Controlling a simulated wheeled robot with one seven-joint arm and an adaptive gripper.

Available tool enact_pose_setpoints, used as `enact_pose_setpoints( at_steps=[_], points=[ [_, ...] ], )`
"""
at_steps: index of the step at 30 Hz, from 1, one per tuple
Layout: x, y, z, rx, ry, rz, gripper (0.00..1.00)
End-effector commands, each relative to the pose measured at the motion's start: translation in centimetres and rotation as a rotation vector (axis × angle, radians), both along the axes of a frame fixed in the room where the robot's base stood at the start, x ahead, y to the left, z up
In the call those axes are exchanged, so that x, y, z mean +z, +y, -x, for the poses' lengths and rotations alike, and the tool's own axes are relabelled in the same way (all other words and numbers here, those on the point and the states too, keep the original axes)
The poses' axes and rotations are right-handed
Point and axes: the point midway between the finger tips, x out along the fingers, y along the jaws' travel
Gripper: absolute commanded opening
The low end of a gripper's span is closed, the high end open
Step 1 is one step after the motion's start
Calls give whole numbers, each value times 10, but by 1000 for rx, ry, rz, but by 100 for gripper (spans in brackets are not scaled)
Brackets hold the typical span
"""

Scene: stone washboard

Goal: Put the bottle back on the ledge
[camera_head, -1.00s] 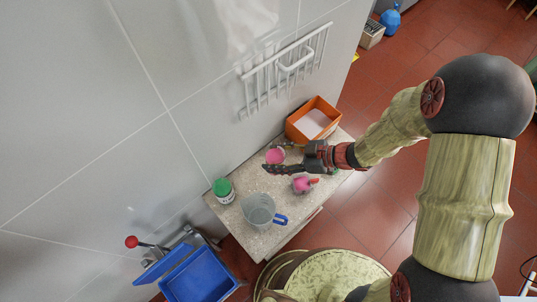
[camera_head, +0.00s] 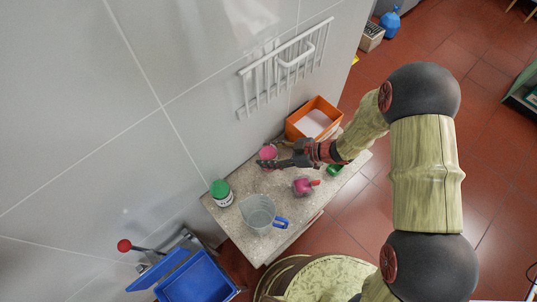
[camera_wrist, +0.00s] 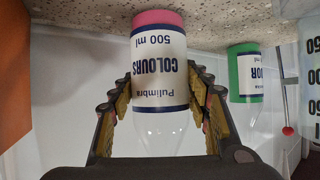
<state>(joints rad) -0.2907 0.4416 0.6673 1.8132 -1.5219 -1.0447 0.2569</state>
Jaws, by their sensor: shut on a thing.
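The bottle, with a pink end and a white "Pulimbra COLOURS 500 ml" label (camera_wrist: 158,65), is between the fingers of my gripper (camera_wrist: 158,112) in the wrist view. My gripper is shut on its clear lower-image part. That view is upside down, with the speckled stone ledge (camera_wrist: 225,22) along its top; the pink end overlaps the ledge edge. I cannot tell whether they touch. In the head view my gripper (camera_head: 280,163) reaches over the back of the stone ledge (camera_head: 240,228), with the bottle's pink part (camera_head: 268,153) at its fingertips, near the wall.
A clear jug with a blue handle (camera_head: 260,213) and a pink item (camera_head: 304,187) are nearer the front. An orange tray (camera_head: 315,120) stands behind, right. A white rack (camera_head: 287,70) hangs on the wall.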

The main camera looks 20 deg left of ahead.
Motion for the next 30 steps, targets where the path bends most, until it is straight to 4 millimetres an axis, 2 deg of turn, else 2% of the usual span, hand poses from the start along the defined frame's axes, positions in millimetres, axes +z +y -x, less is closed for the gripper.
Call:
enact_pose_setpoints(
  at_steps=[8,9,18,30],
  points=[
    [-2,0,0,0,-1,-1,8],
    [-1,0,0,0,-1,0,50],
    [-1,0,0,0,-1,0,66],
    [5,-5,-1,-2,-1,0,66]
  ],
)
